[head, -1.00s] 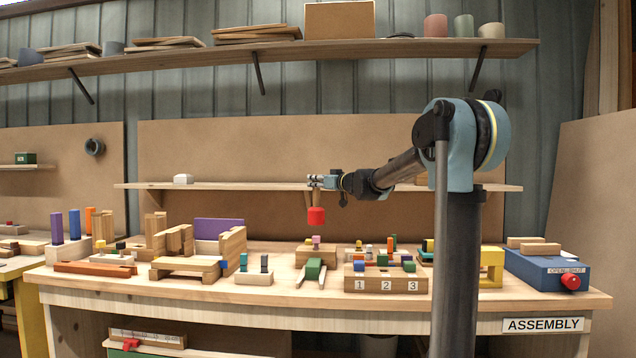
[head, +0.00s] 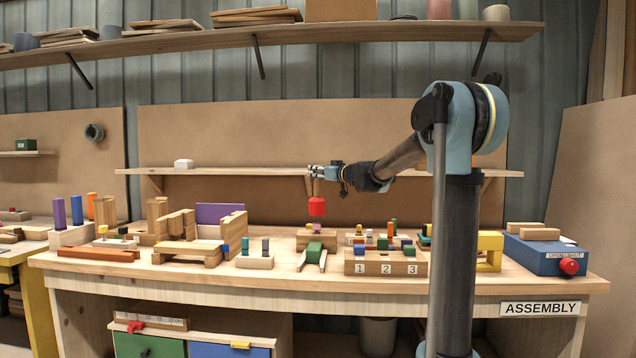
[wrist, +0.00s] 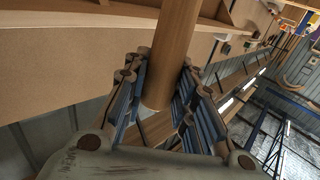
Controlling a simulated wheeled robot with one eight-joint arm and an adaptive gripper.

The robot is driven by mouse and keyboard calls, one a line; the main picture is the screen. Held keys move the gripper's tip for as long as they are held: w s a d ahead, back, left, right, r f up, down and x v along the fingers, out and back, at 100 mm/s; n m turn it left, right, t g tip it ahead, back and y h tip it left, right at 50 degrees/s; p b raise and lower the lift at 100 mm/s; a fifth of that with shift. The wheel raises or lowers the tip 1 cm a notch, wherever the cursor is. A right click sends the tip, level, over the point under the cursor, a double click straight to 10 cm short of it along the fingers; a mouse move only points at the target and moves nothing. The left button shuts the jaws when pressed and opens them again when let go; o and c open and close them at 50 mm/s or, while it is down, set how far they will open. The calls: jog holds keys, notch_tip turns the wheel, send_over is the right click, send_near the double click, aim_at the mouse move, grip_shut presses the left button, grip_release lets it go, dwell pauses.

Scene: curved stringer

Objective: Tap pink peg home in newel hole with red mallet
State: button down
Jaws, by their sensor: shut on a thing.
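My gripper (head: 320,172) is shut on the wooden handle (head: 316,188) of the red mallet. The mallet's red head (head: 317,206) hangs below the gripper, upright in the head view. The pink peg (head: 317,228) stands in the top of a wooden block (head: 316,241), which appears to be the newel. The head shows just above the peg, with a small gap between them in the picture. How deep the peg sits is too small to tell. In the wrist view, the handle (wrist: 172,60) runs between the fingers (wrist: 160,105); the mallet head is out of view.
A green block between two slanted wooden pieces (head: 314,250) stands in front of the newel block. A numbered block with coloured pegs (head: 386,268) is to the right. A purple board and wooden frame (head: 220,214) stand left. A low shelf (head: 240,171) runs behind.

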aim_at(319, 183)
jog(key=shift+r, duration=0.6)
jog(key=shift+f, duration=0.4)
dwell(0.3)
notch_tip(319, 183, down, 5)
jog(key=shift+r, duration=2.25)
